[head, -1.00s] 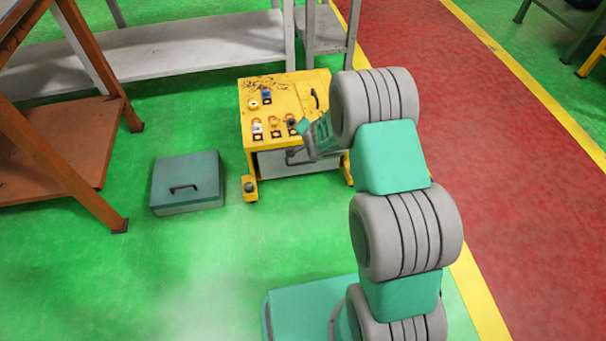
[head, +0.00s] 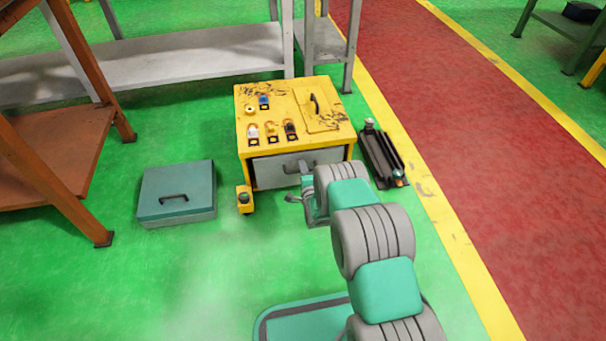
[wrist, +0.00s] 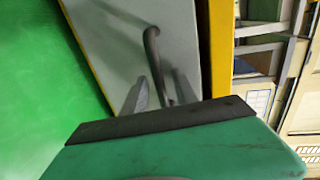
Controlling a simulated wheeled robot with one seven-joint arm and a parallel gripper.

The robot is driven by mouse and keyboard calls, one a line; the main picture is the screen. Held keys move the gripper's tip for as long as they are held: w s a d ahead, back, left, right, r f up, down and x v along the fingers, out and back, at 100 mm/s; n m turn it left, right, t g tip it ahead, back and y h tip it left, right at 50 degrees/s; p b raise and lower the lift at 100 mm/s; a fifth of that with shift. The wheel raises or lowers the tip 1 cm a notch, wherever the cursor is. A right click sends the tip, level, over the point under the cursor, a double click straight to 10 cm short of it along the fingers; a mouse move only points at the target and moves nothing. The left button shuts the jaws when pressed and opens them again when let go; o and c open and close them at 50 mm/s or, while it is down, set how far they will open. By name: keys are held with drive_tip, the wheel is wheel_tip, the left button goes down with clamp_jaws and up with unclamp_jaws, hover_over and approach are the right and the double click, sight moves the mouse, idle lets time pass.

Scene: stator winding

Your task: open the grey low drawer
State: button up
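The grey low drawer (head: 268,172) is the pale front panel below the top of the yellow cabinet (head: 245,130), and it looks closed. Its dark bar handle (head: 301,166) sits near the middle of the front. In the wrist view the handle (wrist: 152,48) curves out from the grey front (wrist: 115,35). My gripper (head: 294,197) is low in front of the drawer, just below the handle in the head view. In the wrist view the two fingers of my gripper (wrist: 161,78) are apart, with the handle's near end between them. Contact with the handle cannot be told.
Small parts and padlock-like items (head: 271,132) stand on the cabinet top. A teal box (head: 178,192) lies on the floor at left, and a dark jack-like tool (head: 380,155) lies at right. An orange-framed bench (head: 60,150) is farther left.

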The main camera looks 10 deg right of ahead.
clamp_jaws()
idle(0.3)
idle(1.1)
